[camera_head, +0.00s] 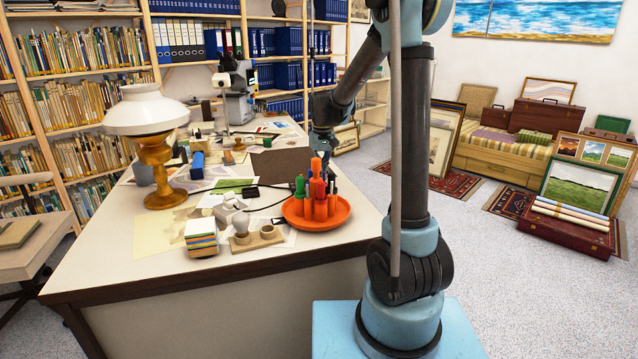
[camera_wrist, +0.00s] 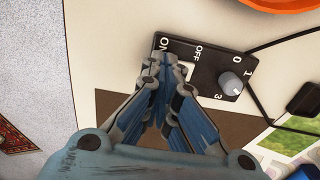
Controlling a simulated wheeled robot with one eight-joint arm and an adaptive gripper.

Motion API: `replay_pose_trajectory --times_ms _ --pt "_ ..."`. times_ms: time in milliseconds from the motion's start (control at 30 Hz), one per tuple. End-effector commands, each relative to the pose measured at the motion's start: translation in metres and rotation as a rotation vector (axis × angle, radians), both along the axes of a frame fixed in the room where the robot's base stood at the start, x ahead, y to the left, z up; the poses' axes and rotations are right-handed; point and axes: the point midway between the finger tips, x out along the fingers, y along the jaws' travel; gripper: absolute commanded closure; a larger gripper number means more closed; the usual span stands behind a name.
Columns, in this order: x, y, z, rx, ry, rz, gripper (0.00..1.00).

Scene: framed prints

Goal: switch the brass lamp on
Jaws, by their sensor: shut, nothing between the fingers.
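The brass lamp (camera_head: 157,170) stands upright on the left side of the desk in the head view, with a white shade (camera_head: 146,110); I cannot tell whether it is lit. A black control box (camera_wrist: 225,72) lies on the desk in the wrist view, with a rocker marked ON and OFF (camera_wrist: 184,69) and a grey dial (camera_wrist: 230,83) beside numbers. My gripper (camera_wrist: 167,62) is shut and empty, its tips over or at the ON end of the rocker. I cannot tell whether they touch it. In the head view the box and fingertips are hidden behind bottles.
An orange tray (camera_head: 341,218) with several bottles stands close to my gripper at the desk's front right. A black cable block (camera_head: 250,192), a striped block stack (camera_head: 201,238) and papers lie left of it. A microscope (camera_head: 237,90) stands further back.

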Motion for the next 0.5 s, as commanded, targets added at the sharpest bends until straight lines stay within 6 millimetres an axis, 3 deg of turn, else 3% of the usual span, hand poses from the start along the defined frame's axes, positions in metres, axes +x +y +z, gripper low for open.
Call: replay_pose_trajectory --times_ms 500 --pt "-0.0003 0.0001 -0.0064 0.000 0.000 0.000 1.00"
